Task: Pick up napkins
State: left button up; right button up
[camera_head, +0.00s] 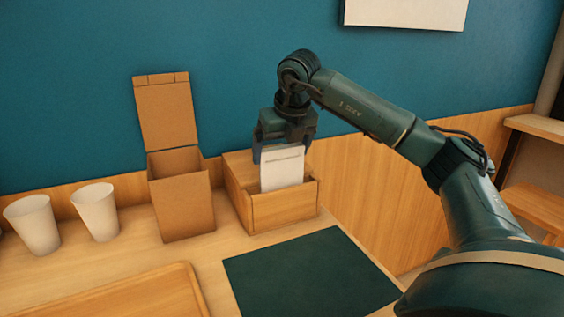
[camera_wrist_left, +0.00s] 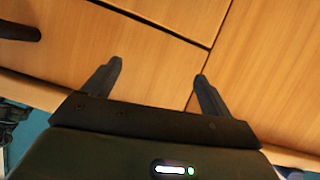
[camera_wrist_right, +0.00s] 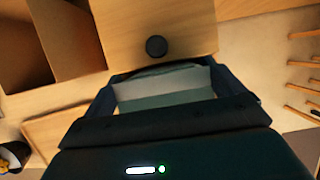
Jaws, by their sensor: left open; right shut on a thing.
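The white napkins (camera_head: 282,169) stand upright at the wooden napkin box (camera_head: 283,208) in the head view. My right gripper (camera_head: 284,147) is above the box, shut on the napkins. In the right wrist view the napkins (camera_wrist_right: 165,88) lie between the two fingers of my right gripper (camera_wrist_right: 163,84). The lower part of the napkins is hidden behind the box's front wall. My left gripper (camera_wrist_left: 158,72) is open and empty in the left wrist view, over a wooden surface with dark seams. It does not show in the head view.
An open cardboard box (camera_head: 184,203) stands left of the napkin box. Two white cups (camera_head: 96,211) (camera_head: 34,224) stand farther left. A dark green mat (camera_head: 310,272) lies clear in front, with a wooden tray (camera_head: 140,293) beside it. A blue wall is behind.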

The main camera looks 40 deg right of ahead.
pick_arm(q)
jog(key=r+g+p, duration=0.1)
jog(key=p, duration=0.4)
jog(key=a+r+y+p, duration=0.1)
jog(key=r+p, duration=0.1)
jog(key=p, duration=0.4)
jog(key=a+r+g+y+p, duration=0.1)
jog(key=r+p, duration=0.1)
jog(key=p, duration=0.3)
jog(key=shift+s+a+m+g, duration=0.15)
jog(key=shift+s+m+g, duration=0.15)
jog(key=shift+s, duration=0.05)
pick_arm(e)
notch_tip(320, 180, up, 27)
pick_arm(q)
jog(key=shift+r, duration=0.1)
